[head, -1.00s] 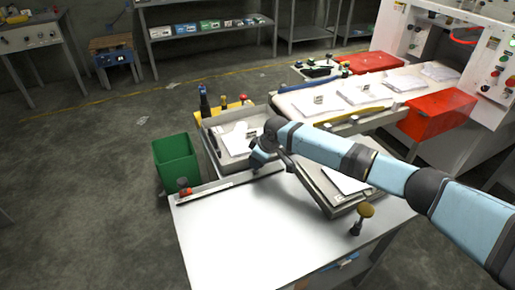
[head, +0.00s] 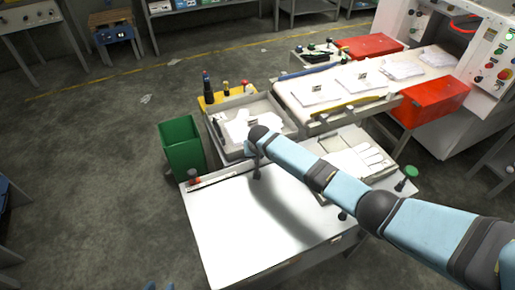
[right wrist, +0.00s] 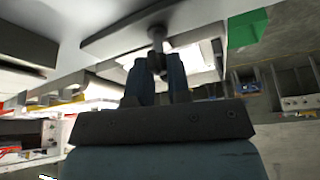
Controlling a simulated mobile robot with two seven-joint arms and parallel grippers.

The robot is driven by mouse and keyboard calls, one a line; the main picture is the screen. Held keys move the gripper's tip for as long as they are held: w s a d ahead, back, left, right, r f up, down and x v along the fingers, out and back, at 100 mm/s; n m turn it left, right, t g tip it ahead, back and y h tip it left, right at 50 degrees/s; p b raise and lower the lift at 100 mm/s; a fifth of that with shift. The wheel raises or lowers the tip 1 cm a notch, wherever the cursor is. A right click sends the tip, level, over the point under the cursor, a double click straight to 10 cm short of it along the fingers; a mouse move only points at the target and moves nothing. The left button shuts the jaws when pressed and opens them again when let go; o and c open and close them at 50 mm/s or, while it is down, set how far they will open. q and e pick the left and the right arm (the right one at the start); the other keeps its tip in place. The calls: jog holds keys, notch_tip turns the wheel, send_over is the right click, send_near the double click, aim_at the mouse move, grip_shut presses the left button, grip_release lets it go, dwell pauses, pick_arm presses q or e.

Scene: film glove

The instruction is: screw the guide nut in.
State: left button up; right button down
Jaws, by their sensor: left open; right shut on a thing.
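In the right wrist view my right gripper (right wrist: 160,80) is shut on a grey stemmed part (right wrist: 157,45), which I take to be the guide nut. The part meets the underside of a flat grey plate (right wrist: 112,30); I cannot tell if it is threaded in.
A grey tray with white gloves (head: 243,124) stands behind the table, and a second tray (head: 345,165) lies partly behind my right arm. A green-topped knob (head: 411,171) stands at the right. A green bin (head: 182,145) is at the left. The table's front is clear.

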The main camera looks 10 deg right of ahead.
jog(key=shift+a+r+m+h+p, duration=0.15)
jog(key=shift+m+h+p, duration=0.2)
jog(key=shift+m, duration=0.55)
jog(key=shift+m+h, duration=0.35)
jog(key=shift+m, duration=0.65)
jog(key=shift+w+m+g+h, duration=0.1)
jog(key=shift+m+g+h, duration=0.25)
jog(key=shift+m, duration=0.55)
jog(key=shift+a+m, duration=0.1)
jog(key=shift+m, duration=0.7)
jog(key=m+b, duration=0.1)
jog(key=m, duration=0.1)
jog(key=m+g+h+b, duration=0.1)
jog(key=m+g+b, duration=0.1)
jog(key=m, duration=0.1)
jog(key=shift+w+f+m+h+b, duration=0.2)
jog(key=shift+f+m+h+b, duration=0.1)
jog(key=shift+h+b, duration=0.1)
jog(key=m+g+b, duration=0.1)
jog(key=m, duration=0.1)
jog(key=m+b, duration=0.2)
jog(key=shift+w+r+g, duration=0.15)
jog(key=shift+g, duration=0.2)
jog(key=shift+r+m+g+b, duration=0.1)
jog(key=shift+m+g+b, duration=0.3)
jog(key=shift+m+b, duration=0.7)
jog(key=c, duration=1.9)
grip_release()
jog(key=shift+m, duration=0.3)
jog(key=o, duration=0.8)
